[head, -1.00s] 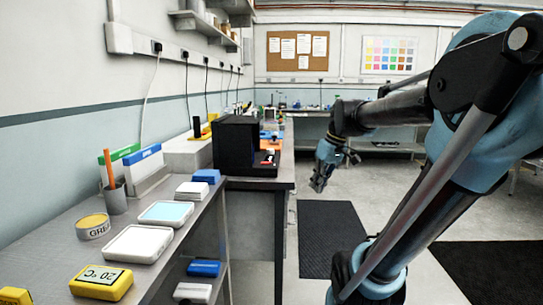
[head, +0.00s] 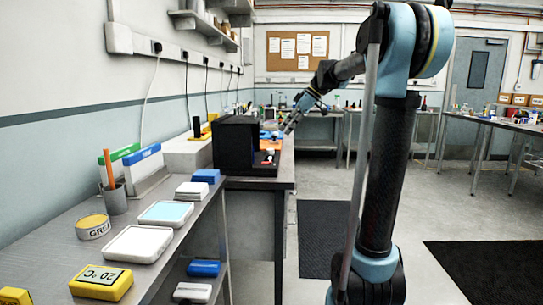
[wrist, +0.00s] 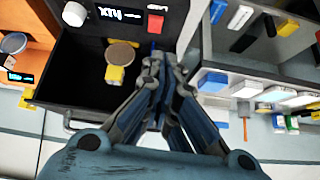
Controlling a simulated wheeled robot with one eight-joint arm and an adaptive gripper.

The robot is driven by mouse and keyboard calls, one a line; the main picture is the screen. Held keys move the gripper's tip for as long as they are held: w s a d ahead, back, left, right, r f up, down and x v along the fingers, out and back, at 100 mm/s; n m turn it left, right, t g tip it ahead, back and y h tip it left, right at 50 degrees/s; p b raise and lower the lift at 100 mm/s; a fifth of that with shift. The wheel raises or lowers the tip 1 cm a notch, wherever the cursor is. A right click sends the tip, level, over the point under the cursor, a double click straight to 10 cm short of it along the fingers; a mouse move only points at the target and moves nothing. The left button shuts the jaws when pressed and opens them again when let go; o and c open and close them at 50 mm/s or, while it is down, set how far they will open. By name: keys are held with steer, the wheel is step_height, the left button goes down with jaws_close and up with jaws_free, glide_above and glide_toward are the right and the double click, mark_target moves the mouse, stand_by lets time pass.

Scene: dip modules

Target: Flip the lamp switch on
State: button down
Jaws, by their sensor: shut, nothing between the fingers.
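A black box-shaped device (head: 236,142) stands on the workbench in the head view. Its dark front panel (wrist: 112,18) shows in the wrist view, with a small red switch-like part (wrist: 155,24), a white knob (wrist: 75,14) and a lit display. I cannot tell for sure that the red part is the lamp switch, and no lamp is clearly recognisable. My gripper (wrist: 160,62) is shut and empty, its fingertips pointing toward the panel just below the red part in the picture, with no clear contact. In the head view my gripper (head: 289,125) is right of the device, above the bench edge.
An open dark drawer or tray (wrist: 85,75) in the wrist view holds a round tan-topped item (wrist: 122,53) and a yellow piece. Shelves with small boxes lie at the right there.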

steer(key=shift+w+a+r+n, duration=0.2)
steer(key=shift+w+r, duration=0.05)
steer(key=shift+w, duration=0.15)
steer(key=shift+w+a+r+n, duration=0.2)
steer(key=shift+w, duration=0.2)
glide_above(266, 163)
steer(key=w+d, duration=0.1)
steer(key=d, duration=0.1)
step_height(266, 163, down, 8)
steer(key=shift+a+r, duration=0.1)
steer(key=shift+r, duration=0.1)
step_height(266, 163, down, 3)
steer(key=shift+f, duration=0.65)
